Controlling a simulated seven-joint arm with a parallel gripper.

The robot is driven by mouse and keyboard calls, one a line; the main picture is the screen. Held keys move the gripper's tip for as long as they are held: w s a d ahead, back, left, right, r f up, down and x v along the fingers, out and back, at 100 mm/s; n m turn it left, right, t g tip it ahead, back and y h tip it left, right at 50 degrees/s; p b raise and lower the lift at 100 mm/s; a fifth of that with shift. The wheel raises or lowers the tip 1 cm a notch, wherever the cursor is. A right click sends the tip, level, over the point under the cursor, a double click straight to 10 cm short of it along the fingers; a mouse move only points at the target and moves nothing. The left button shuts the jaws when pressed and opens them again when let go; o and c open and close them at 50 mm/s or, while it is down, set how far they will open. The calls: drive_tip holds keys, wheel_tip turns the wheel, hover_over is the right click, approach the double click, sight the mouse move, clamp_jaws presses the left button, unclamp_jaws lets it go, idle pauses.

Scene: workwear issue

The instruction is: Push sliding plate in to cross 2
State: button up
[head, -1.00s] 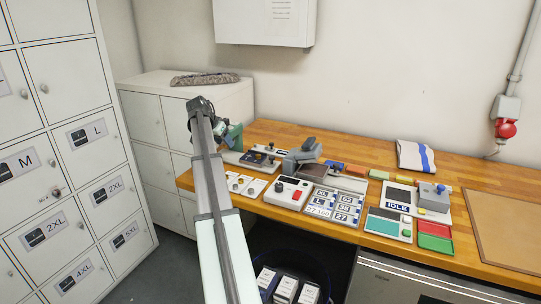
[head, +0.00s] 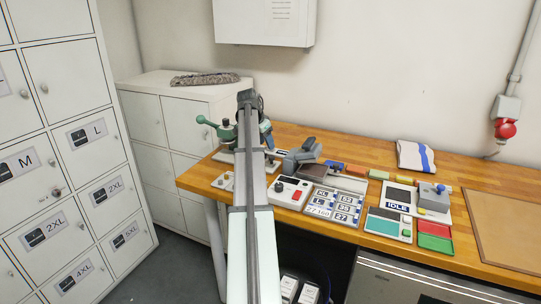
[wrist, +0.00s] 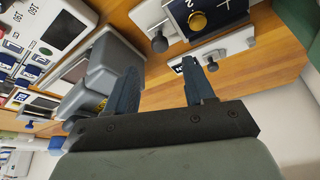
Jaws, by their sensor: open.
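The sliding plate appears to be the dark blue plate (wrist: 228,12) with white cross lines and a yellow knob, at the top of the wrist view and partly cut off. Below it in that view lies a pale strip (wrist: 225,46) with a dark knob at its end and a small dark label, which looks like a 2. My gripper (wrist: 160,67) is open and empty, its two fingers apart over the bench, with the plate beyond the right finger. I cannot tell whether a finger touches anything. In the head view my arm hides the gripper and most of the plate.
A green press (head: 222,130) with a lever stands at the bench's left end. A grey device (head: 300,153), a label board (head: 328,204) and an IDLE panel (head: 398,195) lie to the right. In the wrist view the grey device (wrist: 115,60) sits close to the left finger.

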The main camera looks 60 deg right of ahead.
sight(270, 157)
drive_tip(key=x, duration=0.7)
drive_tip(key=shift+d+f, duration=0.2)
drive_tip(key=shift+f, duration=0.1)
clamp_jaws()
idle(0.4)
